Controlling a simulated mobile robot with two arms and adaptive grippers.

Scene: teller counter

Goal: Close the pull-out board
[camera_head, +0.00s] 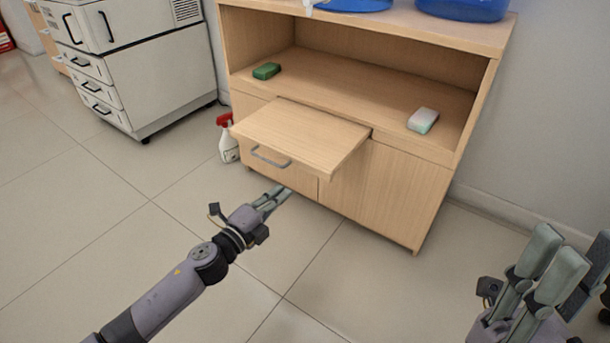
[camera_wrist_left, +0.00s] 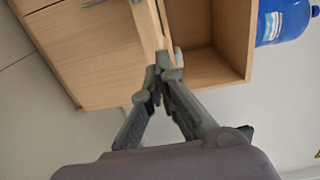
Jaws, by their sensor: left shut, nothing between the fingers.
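The pull-out board (camera_head: 302,136) is a light wooden panel that sticks out from the front of a wooden cabinet (camera_head: 385,190), below its open shelf. The board also shows nearly edge-on in the left wrist view (camera_wrist_left: 148,28). My left gripper (camera_head: 283,191) is shut and empty, in front of the cabinet, lower in the picture than the board. In the left wrist view its closed fingertips (camera_wrist_left: 165,73) overlap the board's end; I cannot tell whether they touch. My right gripper (camera_head: 568,256) is at the lower right, open and empty, away from the board.
A drawer with a metal handle (camera_head: 270,157) is under the board. A green block (camera_head: 267,71) and a white-and-green block (camera_head: 422,120) lie on the shelf. A spray bottle (camera_head: 228,140) stands on the floor beside the cabinet. Floor in front is clear.

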